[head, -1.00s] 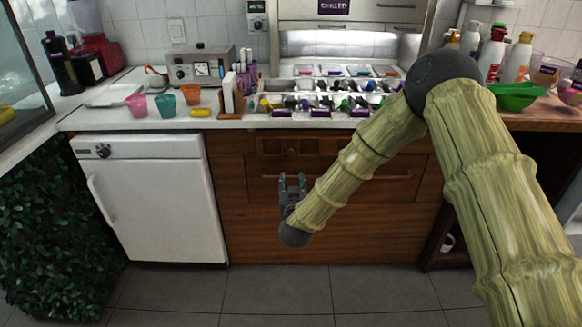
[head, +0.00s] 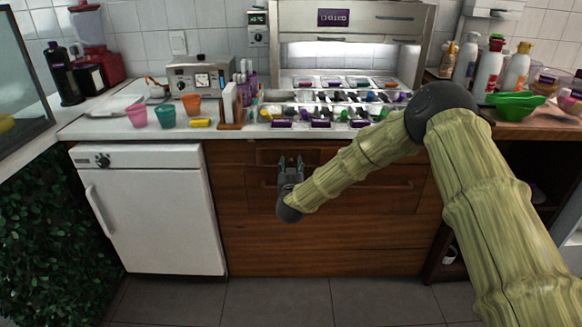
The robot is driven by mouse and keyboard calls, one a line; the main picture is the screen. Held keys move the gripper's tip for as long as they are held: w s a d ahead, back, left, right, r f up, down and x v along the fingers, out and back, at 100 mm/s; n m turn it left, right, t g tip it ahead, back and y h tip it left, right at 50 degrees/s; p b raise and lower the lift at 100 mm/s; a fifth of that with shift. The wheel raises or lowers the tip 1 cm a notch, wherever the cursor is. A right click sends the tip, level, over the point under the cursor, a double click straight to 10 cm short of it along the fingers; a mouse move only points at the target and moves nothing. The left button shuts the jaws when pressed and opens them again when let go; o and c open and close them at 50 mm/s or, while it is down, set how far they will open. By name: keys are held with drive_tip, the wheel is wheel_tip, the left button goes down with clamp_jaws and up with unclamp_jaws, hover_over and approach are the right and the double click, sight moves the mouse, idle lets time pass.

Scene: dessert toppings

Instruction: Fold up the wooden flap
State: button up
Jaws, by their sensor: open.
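The brown wooden front (head: 345,240) fills the space below the counter, right of the white appliance. A wooden panel (head: 385,198) with a long horizontal handle stands upright in its upper part. A narrower wooden strip (head: 335,156) lies above that, just under the counter edge. I cannot tell for certain which panel is the flap. My gripper (head: 290,163) is open and empty, its fingers pointing up. It overlaps the left part of the panel and the strip in the head view. I cannot tell whether it touches the wood.
The counter (head: 95,128) above holds cups, a topping tray (head: 270,98), a wooden holder (head: 230,112) and a metal machine (head: 200,75). A white appliance (head: 150,210) stands left. Bottles (head: 488,68) and a green bowl (head: 517,106) stand right. The floor (head: 275,300) in front is clear.

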drive_tip(key=shift+w, duration=0.3)
drive_tip(key=shift+c, duration=0.4)
clamp_jaws()
drive_tip(key=shift+d+r, duration=0.1)
drive_tip(key=shift+r, duration=0.05)
